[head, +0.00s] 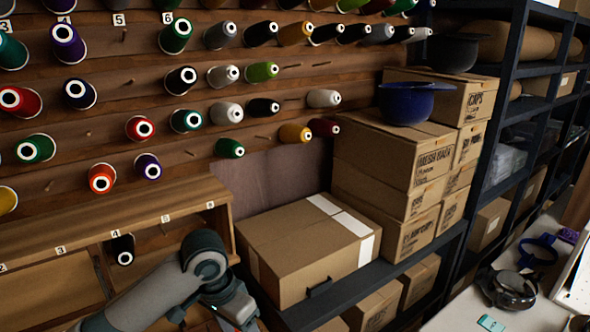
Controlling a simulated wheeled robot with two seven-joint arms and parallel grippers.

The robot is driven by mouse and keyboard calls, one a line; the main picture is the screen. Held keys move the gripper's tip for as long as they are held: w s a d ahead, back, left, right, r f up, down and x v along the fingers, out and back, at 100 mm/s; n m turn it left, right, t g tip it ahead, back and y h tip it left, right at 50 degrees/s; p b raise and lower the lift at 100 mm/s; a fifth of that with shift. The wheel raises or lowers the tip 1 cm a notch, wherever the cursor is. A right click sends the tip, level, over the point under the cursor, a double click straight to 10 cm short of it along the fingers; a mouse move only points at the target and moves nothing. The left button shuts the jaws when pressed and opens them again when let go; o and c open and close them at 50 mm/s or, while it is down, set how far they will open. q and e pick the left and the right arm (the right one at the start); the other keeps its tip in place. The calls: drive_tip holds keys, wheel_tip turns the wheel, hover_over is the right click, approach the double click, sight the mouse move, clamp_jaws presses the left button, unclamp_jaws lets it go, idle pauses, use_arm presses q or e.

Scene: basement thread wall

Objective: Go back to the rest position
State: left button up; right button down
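My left arm comes in from the bottom left, bends at a rounded grey joint and runs down out of the frame. Its gripper is not in view. My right arm and its gripper are not in view. A black thread spool (122,249) sits in the wooden bin rack (150,212), under label 4, behind and left of my arm's bend. Many coloured spools, such as a red one (20,101) and an orange one (102,178), sit on pegs on the wooden wall (60,140).
A large closed cardboard box (300,255) stands on a dark shelf (370,280) just right of my arm. Stacked cartons (390,150) with a blue cap (408,102) stand behind it. Dark shelving (490,120) and a white table (460,312) with a headset (512,290) are at right.

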use_arm(q)
drive_tip(key=s+d+f+n+t+h, duration=0.2)
drive_tip(key=s+f, duration=1)
drive_tip(key=f, duration=0.1)
drive_tip(key=s+a+f+n+t+y, duration=0.1)
drive_tip(key=s+a+f+n+y, duration=0.15)
drive_tip(key=s+a, duration=0.5)
drive_tip(key=s+a+f+n+y, duration=0.1)
drive_tip(key=s+a+f, duration=0.4)
drive_tip(key=s, duration=0.4)
wheel_tip(320, 180, down, 27)
drive_tip(key=g+b, duration=0.1)
drive_tip(key=s+a+f, duration=0.2)
drive_tip(key=s+f, duration=0.7)
drive_tip(key=f, duration=0.1)
drive_tip(key=s+a+f+g+b, duration=0.1)
drive_tip(key=s+a+f, duration=0.1)
drive_tip(key=s+f, duration=0.7)
drive_tip(key=shift+s+f+m+g+b, duration=0.3)
drive_tip(key=shift+f+m, duration=0.05)
drive_tip(key=shift+f, duration=0.55)
